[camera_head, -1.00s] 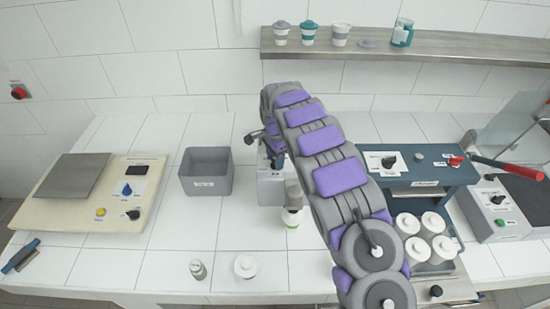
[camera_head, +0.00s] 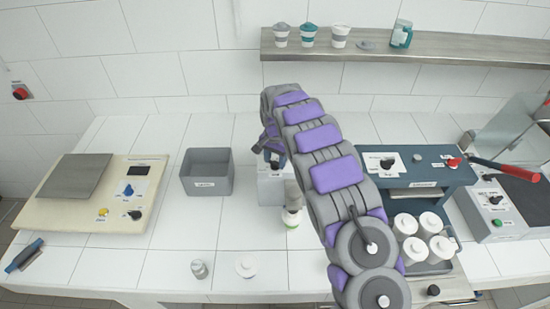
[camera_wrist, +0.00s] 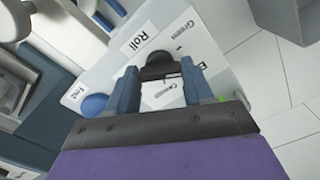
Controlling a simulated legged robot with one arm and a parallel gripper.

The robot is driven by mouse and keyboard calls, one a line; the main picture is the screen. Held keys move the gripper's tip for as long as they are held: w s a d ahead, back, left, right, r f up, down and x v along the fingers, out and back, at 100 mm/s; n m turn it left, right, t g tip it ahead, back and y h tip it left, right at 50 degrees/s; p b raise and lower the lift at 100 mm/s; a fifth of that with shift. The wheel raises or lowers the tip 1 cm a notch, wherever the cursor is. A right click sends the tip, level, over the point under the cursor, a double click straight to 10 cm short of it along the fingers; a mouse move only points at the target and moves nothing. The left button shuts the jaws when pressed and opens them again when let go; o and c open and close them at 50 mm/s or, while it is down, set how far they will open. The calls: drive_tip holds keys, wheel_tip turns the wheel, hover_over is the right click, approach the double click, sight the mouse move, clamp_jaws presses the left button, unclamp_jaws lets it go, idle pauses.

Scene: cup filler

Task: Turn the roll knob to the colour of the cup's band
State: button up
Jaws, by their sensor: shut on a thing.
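The black roll knob (camera_wrist: 162,66) sits on the filler's pale panel (camera_wrist: 112,62), beside a label reading "Roll" and a label that looks like "Green". My gripper (camera_wrist: 158,74) is shut on the knob, with one blue finger on each side of it. Another label shows between the fingers, partly hidden. In the head view the grey filler (camera_head: 270,188) is partly behind my arm, and the gripper and knob cannot be made out clearly there. A white cup (camera_head: 290,216) stands at the filler's front, with a little bright green showing low on it.
A blue button (camera_wrist: 94,104) is close beside my left finger. A grey bin (camera_head: 207,184) stands left of the filler. A blue machine (camera_head: 425,168) and a tray with several white-lidded containers (camera_head: 404,226) are to the right. Counter between bin and scale (camera_head: 90,210) is clear.

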sight(274, 161)
drive_tip(key=n+p, duration=0.1)
drive_tip(key=n, duration=0.4)
drive_tip(key=shift+w+r+n, duration=0.1)
drive_tip(key=shift+n, duration=0.3)
idle(0.4)
drive_tip(key=o, duration=1)
drive_tip(key=shift+a, duration=0.1)
drive_tip(key=shift+o, duration=0.2)
wheel_tip(274, 161, up, 17)
